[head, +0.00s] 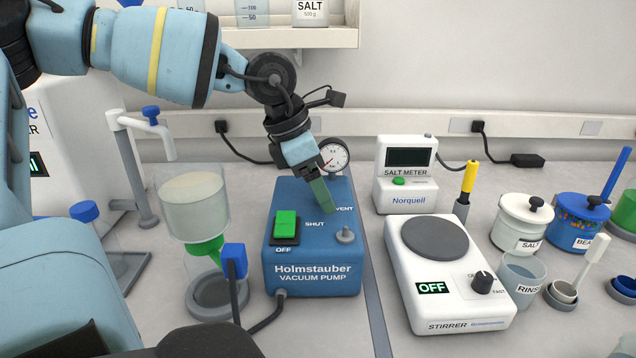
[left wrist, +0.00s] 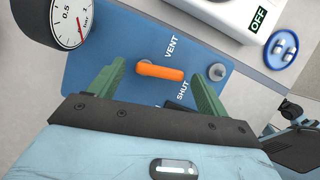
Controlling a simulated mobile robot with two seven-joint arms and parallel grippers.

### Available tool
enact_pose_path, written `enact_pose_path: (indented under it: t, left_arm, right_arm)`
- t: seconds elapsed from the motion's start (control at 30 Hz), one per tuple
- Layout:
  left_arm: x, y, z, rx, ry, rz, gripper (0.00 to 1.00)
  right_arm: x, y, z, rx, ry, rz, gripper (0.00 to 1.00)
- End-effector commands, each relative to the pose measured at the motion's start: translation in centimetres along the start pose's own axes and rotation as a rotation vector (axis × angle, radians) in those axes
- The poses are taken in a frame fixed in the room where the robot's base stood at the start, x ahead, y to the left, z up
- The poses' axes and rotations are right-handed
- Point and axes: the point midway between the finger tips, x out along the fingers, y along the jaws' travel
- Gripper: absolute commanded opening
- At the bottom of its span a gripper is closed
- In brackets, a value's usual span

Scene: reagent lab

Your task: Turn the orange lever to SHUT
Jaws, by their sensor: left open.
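The orange lever (left wrist: 160,71) shows in the left wrist view on the blue vacuum pump (head: 312,282). Its free end points right, between the VENT lettering above and the SHUT lettering below. In the head view my left gripper hides the lever. My left gripper (head: 334,204) is over the pump's top, with its green fingers pointing down. In the left wrist view the left gripper (left wrist: 155,77) is open, with one finger on each side of the lever and visible gaps to both. Contact cannot be told. My right gripper is not in view.
A pressure gauge (head: 334,155) stands behind the pump. A green switch (head: 285,225) and a grey knob (head: 345,236) are on its top. A filter flask (head: 195,205) stands close on the left, the stirrer (head: 452,308) on the right. The salt meter (head: 405,190) is farther back.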

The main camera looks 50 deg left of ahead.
Motion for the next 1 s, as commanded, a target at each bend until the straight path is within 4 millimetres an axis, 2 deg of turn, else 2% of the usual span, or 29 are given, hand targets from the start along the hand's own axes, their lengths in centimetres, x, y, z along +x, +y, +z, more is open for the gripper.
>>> enact_pose_path:
  t: [0.07, 0.4, 1.0]
  left_arm:
    - [-0.02, -0.01, 0.0, 0.0, 0.0, 0.0, 0.76]
    - [-0.03, 0.0, 0.0, 0.0, 0.0, 0.0, 0.33]
    - [-0.18, 0.25, -0.36, 0.189, 0.0, -0.077, 0.33]
  right_arm:
    - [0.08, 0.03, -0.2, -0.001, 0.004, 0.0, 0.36]
    - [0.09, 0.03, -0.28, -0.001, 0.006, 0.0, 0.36]
    - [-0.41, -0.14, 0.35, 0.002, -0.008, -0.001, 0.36]
